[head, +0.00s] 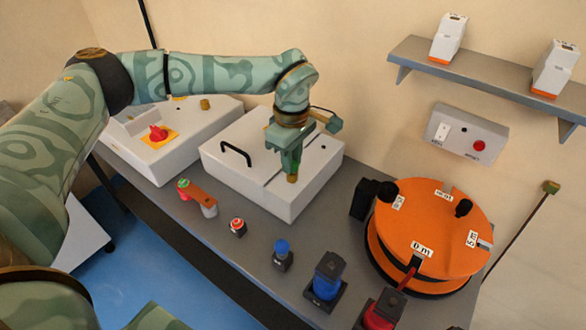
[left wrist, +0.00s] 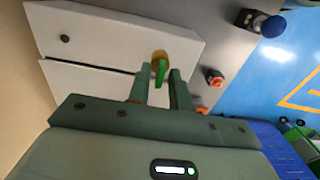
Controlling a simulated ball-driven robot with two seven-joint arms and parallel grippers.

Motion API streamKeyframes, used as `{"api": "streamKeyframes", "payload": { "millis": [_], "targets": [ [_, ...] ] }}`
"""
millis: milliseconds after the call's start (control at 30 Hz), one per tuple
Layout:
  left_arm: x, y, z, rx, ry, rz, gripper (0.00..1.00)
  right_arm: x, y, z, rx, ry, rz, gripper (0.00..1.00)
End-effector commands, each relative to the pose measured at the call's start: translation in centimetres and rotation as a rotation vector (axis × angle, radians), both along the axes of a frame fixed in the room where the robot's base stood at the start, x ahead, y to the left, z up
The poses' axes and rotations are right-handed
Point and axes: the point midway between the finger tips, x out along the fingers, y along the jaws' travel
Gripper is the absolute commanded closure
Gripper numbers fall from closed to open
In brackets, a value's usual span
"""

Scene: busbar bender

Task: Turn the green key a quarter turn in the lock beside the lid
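The green key (left wrist: 160,70) sits in a round brass lock (left wrist: 160,55) on the white box, close to the seam beside the lid. In the head view the brass lock (head: 292,178) shows just below my left gripper (head: 291,170), and the key is mostly hidden there. The lid (head: 222,142) has a black handle (head: 237,152) and lies flat on the box. In the left wrist view my left gripper (left wrist: 160,82) is open, with one finger on each side of the key and visible gaps between. My right gripper is out of view.
Left of the box stands a white unit with a red knob (head: 158,133). Along the bench front are a red button (head: 237,226), blue knob (head: 282,248) and blue switch (head: 327,278). An orange drum (head: 430,230) stands at right, below a wall switch box (head: 466,134).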

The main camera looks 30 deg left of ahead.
Motion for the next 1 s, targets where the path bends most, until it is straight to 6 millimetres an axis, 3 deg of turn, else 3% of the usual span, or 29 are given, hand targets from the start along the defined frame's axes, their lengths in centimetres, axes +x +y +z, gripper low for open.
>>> {"api": "streamKeyframes", "payload": {
  "millis": [900,933,1000],
  "targets": [
    [-0.05,-0.01,-0.32,0.0,-0.001,0.0,0.79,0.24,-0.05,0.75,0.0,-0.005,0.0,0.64],
    [-0.05,-0.01,-0.32,0.0,-0.001,0.0,0.82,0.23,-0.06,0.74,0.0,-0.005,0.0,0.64],
    [-0.05,-0.01,-0.32,0.0,-0.001,0.0,1.0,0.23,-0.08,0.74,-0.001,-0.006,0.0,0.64]
  ]
}}
